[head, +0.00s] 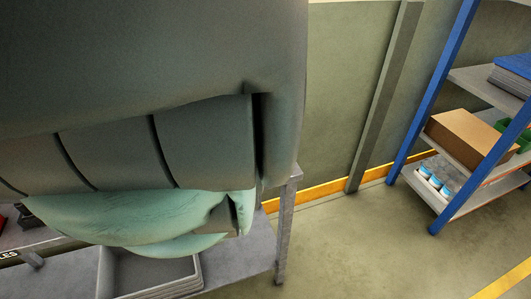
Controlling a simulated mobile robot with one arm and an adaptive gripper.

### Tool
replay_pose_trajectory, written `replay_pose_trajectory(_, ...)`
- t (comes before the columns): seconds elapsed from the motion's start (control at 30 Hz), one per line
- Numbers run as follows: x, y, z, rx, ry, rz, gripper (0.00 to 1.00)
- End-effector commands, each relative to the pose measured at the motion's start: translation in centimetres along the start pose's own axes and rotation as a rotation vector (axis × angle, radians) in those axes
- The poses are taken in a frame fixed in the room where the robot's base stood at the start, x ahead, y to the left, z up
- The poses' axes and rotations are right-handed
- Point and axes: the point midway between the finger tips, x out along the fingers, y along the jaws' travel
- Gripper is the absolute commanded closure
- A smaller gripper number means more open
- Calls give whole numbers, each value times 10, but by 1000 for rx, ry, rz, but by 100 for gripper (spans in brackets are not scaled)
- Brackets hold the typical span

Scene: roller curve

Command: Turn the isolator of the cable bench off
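A grey bench (284,235) stands at the lower left, and much of it is hidden. A sign (8,255) at the left edge shows only the letters "LES". A small part of something red (3,220) shows just above it, cut off by the frame; I cannot tell what it is. I cannot make out an isolator in this view. A large dark and teal body, which looks like my own arm close to the camera, covers most of the left half.
A grey tray (190,286) sits at the bench, at the bottom edge. A blue-framed rack (440,110) at the right holds a cardboard box (465,135), green bins (515,132) and blue-and-white cans (433,182). The floor (370,245) between bench and rack is clear.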

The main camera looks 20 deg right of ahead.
Motion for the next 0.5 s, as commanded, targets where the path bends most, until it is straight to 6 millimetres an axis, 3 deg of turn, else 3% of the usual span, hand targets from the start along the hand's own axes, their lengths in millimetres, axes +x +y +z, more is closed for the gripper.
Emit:
replay_pose_trajectory(0.1, 0, 0, 0, 0, 0, 0, 15)
replay_pose_trajectory(0.5, 0, 0, 0, -1, 0, 0, 56)
